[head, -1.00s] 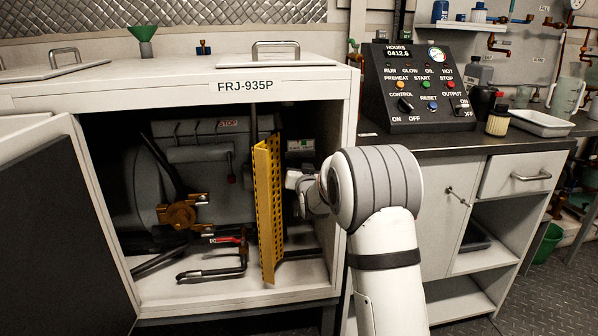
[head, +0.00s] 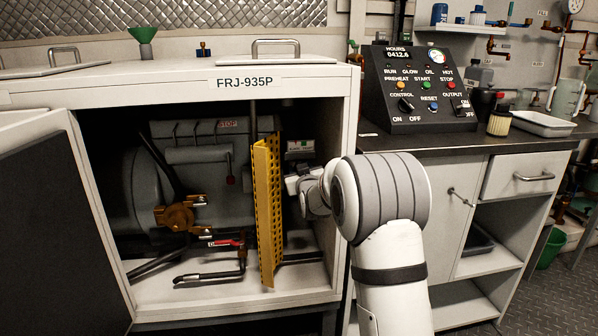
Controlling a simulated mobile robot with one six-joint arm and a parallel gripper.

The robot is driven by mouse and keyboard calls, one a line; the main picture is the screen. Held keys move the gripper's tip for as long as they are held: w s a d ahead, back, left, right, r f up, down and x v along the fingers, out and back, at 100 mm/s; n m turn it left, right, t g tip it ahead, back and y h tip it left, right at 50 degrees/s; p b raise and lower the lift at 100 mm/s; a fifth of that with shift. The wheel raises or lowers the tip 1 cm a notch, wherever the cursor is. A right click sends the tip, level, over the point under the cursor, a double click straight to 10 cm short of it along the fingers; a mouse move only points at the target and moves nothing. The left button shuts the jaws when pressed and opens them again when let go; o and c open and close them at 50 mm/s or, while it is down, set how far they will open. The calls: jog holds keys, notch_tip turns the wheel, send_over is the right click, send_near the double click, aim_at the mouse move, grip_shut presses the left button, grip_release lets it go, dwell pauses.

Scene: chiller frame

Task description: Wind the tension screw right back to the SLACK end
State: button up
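I cannot make out the tension screw or its SLACK marking; the yellow perforated guard (head: 267,210) and my arm cover part of the cabinet's inside. My arm reaches into the right side of the open cabinet marked FRJ-935P. The wrist end (head: 312,190) is just right of the yellow guard, in front of a small labelled box (head: 300,147). My gripper's fingertips are hidden behind the guard and wrist, so whether they are open or hold anything does not show.
The cabinet door (head: 50,230) stands open at left. Inside are a grey engine (head: 205,150), a brass fitting (head: 180,216), a red-handled valve (head: 226,243) and dark pipes on the floor. A control panel (head: 420,95) stands on the counter at right.

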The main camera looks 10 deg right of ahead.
jog(key=o, duration=0.7)
jog(key=shift+s+p, duration=0.95)
jog(key=shift+s, duration=3)
